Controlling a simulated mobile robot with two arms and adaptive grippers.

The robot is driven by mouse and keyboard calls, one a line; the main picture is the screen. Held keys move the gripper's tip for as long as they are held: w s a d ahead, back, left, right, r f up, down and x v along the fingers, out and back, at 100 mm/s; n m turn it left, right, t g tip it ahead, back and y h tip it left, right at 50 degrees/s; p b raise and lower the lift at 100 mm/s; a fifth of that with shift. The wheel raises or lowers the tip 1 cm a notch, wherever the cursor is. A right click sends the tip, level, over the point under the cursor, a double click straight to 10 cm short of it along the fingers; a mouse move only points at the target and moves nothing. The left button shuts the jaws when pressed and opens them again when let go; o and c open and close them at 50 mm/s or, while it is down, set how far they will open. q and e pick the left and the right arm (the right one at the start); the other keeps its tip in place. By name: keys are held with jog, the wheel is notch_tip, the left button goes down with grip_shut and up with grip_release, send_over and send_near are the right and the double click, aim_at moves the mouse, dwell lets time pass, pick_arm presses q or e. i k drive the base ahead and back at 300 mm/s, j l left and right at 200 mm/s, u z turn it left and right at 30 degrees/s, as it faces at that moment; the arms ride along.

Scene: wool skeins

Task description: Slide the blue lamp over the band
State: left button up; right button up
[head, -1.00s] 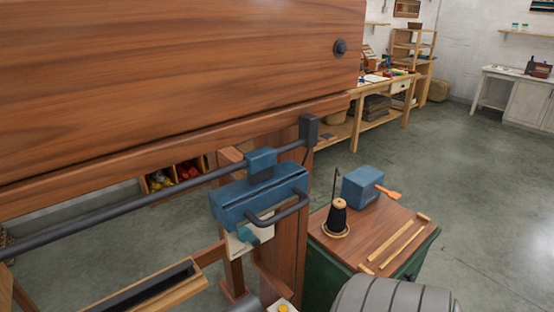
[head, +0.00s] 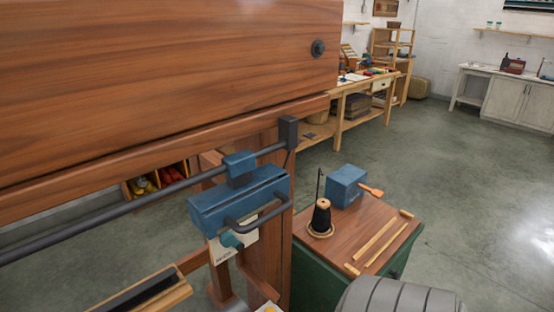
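The blue lamp (head: 237,200) is a long blue box with a dark grey loop handle on its front. It hangs by a blue clamp (head: 239,166) from a dark horizontal rail (head: 130,207), close to the rail's right end bracket (head: 288,132). A small teal knob (head: 231,240) shows just under the lamp, in front of a pale label. I cannot make out a band under the lamp. Neither of my grippers shows in the head view, and nothing is seen touching the lamp.
A large wooden beam (head: 160,50) fills the upper left above the rail. A green cabinet with a wooden top (head: 345,240) stands right of the frame, carrying a black cone of yarn (head: 321,216), a blue box (head: 347,185) and wooden sticks. Open floor (head: 470,190) lies to the right.

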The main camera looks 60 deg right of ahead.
aim_at(248, 189)
jog(key=l+z, duration=0.1)
jog(key=z, duration=0.65)
jog(key=i+l+z, duration=0.1)
jog(key=z, duration=0.65)
jog(key=i+l, duration=0.05)
